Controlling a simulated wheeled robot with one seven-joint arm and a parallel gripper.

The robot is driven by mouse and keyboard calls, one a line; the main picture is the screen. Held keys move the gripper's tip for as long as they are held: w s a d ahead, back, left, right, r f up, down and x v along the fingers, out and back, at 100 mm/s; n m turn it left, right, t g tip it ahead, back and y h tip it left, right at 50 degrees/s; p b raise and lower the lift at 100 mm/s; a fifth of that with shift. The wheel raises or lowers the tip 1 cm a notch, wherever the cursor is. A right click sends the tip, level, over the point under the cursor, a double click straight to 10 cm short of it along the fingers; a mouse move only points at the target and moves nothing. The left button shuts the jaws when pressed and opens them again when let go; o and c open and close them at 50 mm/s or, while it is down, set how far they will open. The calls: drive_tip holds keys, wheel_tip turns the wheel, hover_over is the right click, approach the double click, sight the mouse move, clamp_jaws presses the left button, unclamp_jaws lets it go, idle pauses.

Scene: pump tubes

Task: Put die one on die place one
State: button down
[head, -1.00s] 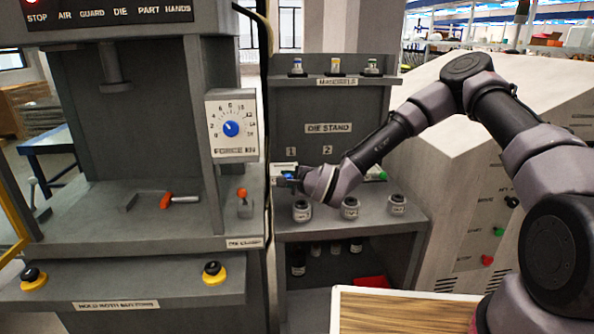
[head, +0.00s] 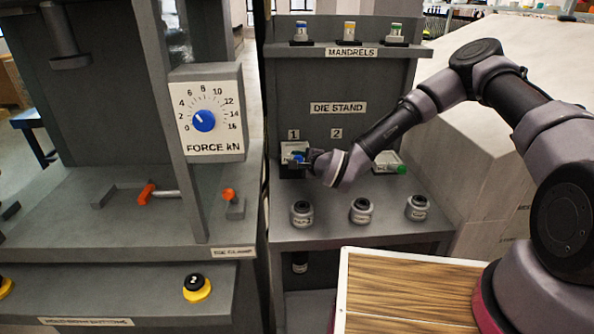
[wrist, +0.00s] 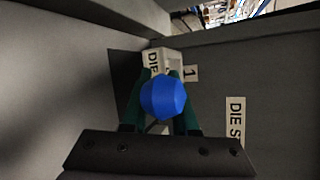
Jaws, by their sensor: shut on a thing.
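My gripper (head: 303,158) is at the die stand (head: 345,222), just below the number 1 label (head: 293,134). In the wrist view its green fingers (wrist: 160,112) are shut on a blue faceted knob (wrist: 164,97), which I take to be part of die one. The blue also shows in the head view (head: 295,159). A pale block with a "DI..." label (wrist: 153,62) is just beyond the knob. Below the number 1 is a dark block (head: 291,173), which may be die place one. I cannot tell whether the die rests on it or is held just above.
A green-knobbed piece (head: 390,168) is at the right, partly behind my arm. Several round grey pieces, one of them in the middle (head: 361,211), stand along the shelf's front. The press with its force dial (head: 207,112) stands left. A wooden-topped surface (head: 405,290) lies in front.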

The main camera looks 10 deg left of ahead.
sight(297, 182)
drive_tip(key=shift+f, duration=2.1)
drive_tip(key=shift+f, duration=0.15)
drive_tip(key=c, duration=1)
unclamp_jaws()
drive_tip(key=shift+o, duration=0.2)
drive_tip(key=shift+s, duration=0.1)
drive_tip(key=v, duration=1.2)
